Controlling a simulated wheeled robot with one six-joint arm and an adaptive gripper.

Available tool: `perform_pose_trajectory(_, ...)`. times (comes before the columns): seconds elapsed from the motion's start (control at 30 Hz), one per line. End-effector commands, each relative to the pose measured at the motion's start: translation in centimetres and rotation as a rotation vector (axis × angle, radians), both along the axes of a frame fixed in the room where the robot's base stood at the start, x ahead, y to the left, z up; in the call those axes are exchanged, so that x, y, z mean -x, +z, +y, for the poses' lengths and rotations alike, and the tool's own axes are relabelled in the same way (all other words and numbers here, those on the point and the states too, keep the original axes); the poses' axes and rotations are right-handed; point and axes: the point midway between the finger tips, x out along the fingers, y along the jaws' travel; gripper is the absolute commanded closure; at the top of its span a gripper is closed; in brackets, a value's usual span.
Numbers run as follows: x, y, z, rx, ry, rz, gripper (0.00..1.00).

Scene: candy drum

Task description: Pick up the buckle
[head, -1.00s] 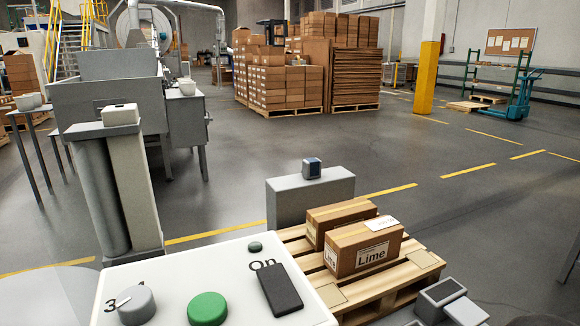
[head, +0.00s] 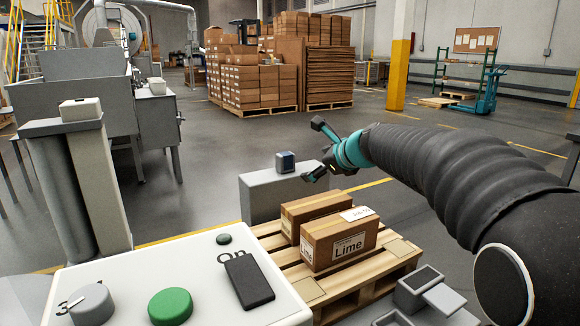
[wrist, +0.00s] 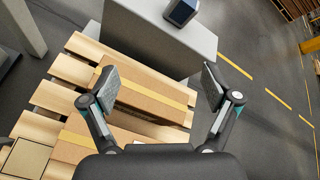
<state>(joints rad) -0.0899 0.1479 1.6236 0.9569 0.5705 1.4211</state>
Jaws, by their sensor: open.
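No thing in either view shows clearly as a buckle. A small dark blue-faced block (head: 285,162) stands on a grey pedestal (head: 258,200) behind the pallet; it also shows at the top of the wrist view (wrist: 181,12). I cannot tell whether it is the buckle. My gripper (head: 314,149) is open and empty, just right of the block in the head view. In the wrist view, the spread fingers (wrist: 159,78) are above the cartons, with the block beyond them.
A wooden pallet (head: 315,290) carries two cartons, the front one marked Lime (head: 340,243). A white control panel (head: 120,285) with a green button is at the lower left. Small grey boxes (head: 428,290) are at the lower right. Open floor lies behind the pedestal.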

Motion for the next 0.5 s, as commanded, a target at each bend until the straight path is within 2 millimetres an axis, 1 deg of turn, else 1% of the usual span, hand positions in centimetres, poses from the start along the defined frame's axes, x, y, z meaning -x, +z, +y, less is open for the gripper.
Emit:
perform_pose_trajectory(0.03,-2.2,-0.6,0.6,-0.088,-0.047,0.032,0.12)
perform_pose_trajectory(0.1,-4.7,-0.7,1.2,-0.213,-0.111,0.076,0.12)
perform_pose_trajectory(0.2,-7.5,-1.1,1.9,-0.356,-0.182,0.128,0.12)
perform_pose_trajectory(0.3,-9.2,-1.4,2.3,-0.452,-0.229,0.163,0.12)
perform_pose_trajectory(0.5,-11.0,-1.8,3.0,-0.519,-0.259,0.189,0.12)
